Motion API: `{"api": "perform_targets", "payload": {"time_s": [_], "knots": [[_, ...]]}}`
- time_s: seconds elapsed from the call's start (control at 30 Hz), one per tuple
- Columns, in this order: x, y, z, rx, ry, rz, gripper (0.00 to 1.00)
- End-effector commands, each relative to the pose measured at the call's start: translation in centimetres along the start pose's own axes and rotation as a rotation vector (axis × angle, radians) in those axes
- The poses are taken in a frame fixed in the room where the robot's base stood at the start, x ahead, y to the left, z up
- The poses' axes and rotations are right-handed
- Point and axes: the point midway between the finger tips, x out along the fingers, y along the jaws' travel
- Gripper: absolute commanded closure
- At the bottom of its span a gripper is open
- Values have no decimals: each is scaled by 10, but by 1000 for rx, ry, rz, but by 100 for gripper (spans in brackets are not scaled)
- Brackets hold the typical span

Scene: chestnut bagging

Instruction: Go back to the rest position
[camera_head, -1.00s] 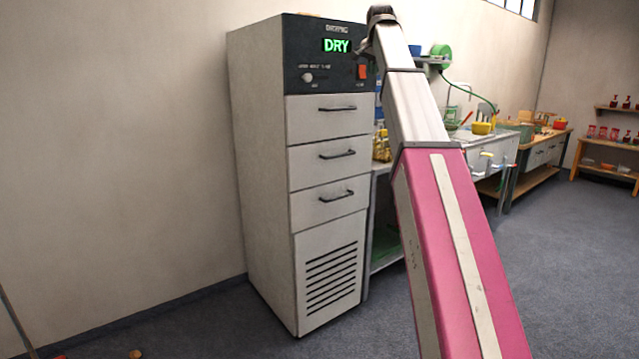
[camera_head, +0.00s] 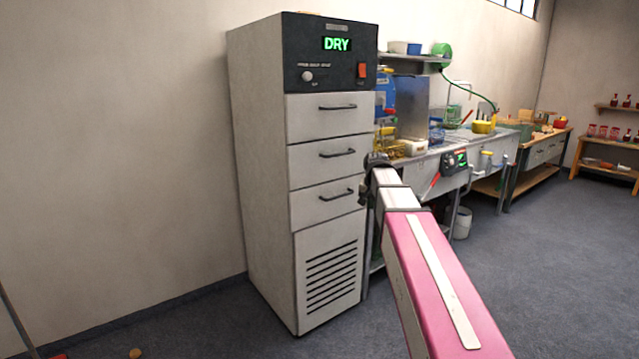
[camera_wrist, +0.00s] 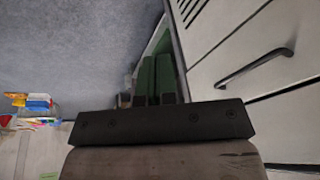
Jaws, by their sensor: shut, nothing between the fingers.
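My arm rises from the bottom right of the head view, pink and white. My gripper (camera_head: 366,190) is at its far end, in front of the right edge of the dryer cabinet, level with the lowest drawer. In the wrist view my gripper (camera_wrist: 155,98) has its two dark fingers close together with nothing between them. The dryer cabinet (camera_head: 258,170) is tall and grey-white, with a green DRY display (camera_head: 337,44) and a red switch (camera_head: 362,70). Its drawers are closed, and a drawer handle (camera_wrist: 255,68) lies to the right of my gripper in the wrist view.
A steel workbench (camera_head: 425,165) with a blue machine (camera_head: 385,95) and yellow items stands right of the cabinet. A white bucket (camera_head: 462,223) is under it. Wooden tables (camera_head: 540,165) and shelves (camera_head: 607,140) are farther back. The grey floor (camera_head: 560,270) at right is clear.

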Motion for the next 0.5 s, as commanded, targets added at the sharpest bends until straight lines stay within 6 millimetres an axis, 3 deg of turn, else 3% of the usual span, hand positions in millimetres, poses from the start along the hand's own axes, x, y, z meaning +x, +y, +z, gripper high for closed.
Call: {"api": "perform_targets", "payload": {"time_s": [0.03, 0.2, 0.5], "knots": [[18, 8, 23, -19, -19, 6, 100], [68, 26, 77, -84, -72, 18, 100], [137, 62, 179, -198, -168, 32, 100]]}}
